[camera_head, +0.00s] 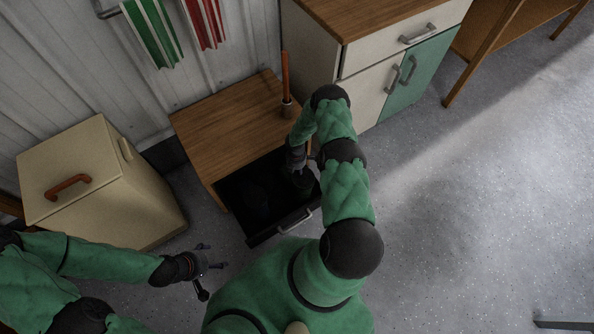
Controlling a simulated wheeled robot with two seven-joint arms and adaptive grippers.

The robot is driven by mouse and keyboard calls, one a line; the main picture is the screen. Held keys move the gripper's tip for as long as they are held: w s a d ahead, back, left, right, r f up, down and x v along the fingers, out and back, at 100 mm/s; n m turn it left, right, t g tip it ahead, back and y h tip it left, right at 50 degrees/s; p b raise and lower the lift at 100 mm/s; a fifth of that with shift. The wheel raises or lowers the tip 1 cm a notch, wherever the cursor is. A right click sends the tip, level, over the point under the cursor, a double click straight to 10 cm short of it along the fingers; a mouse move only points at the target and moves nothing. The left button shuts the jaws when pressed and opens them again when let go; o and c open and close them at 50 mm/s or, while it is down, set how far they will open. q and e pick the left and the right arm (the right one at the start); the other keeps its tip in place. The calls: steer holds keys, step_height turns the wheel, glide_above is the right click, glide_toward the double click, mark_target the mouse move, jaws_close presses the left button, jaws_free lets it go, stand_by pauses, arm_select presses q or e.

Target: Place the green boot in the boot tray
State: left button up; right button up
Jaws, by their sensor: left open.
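I cannot make out a green boot in the head view. No separate boot tray can be picked out. A dark, open drawer or tray-like box (262,238) with a pale front handle extends from a low wooden unit. Its inside is in deep shadow, with dim dark shapes that I cannot identify. My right gripper (302,182) points down at the right side of this dark opening; its fingers are lost in the shadow. My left gripper (208,268) is open and empty over the grey floor, left of the opening and apart from it.
The low unit's wooden top (215,130) bears an upright orange-brown stick in a small holder. A cream bin (110,190) with a brown handle stands left. A cream and green cabinet (400,60) stands behind right.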

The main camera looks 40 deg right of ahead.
step_height(320, 180, up, 12)
steer(key=p, duration=0.4)
steer(key=s+a+r+m+y, duration=0.1)
steer(key=s+a+r+m, duration=0.15)
steer(key=a, duration=0.45)
steer(key=s+a+r+m+y, duration=0.1)
steer(key=a+r+m+y, duration=0.1)
steer(key=a+m, duration=0.35)
steer(key=s+a+r+m+y, duration=0.1)
steer(key=s+a+r+m, duration=0.1)
steer(key=a, duration=0.7)
steer(key=s+a+r+m+t, duration=0.1)
steer(key=s+a+r+m, duration=0.6)
steer(key=s+m, duration=0.2)
steer(key=shift+s+r, duration=0.15)
steer(key=shift+s, duration=0.5)
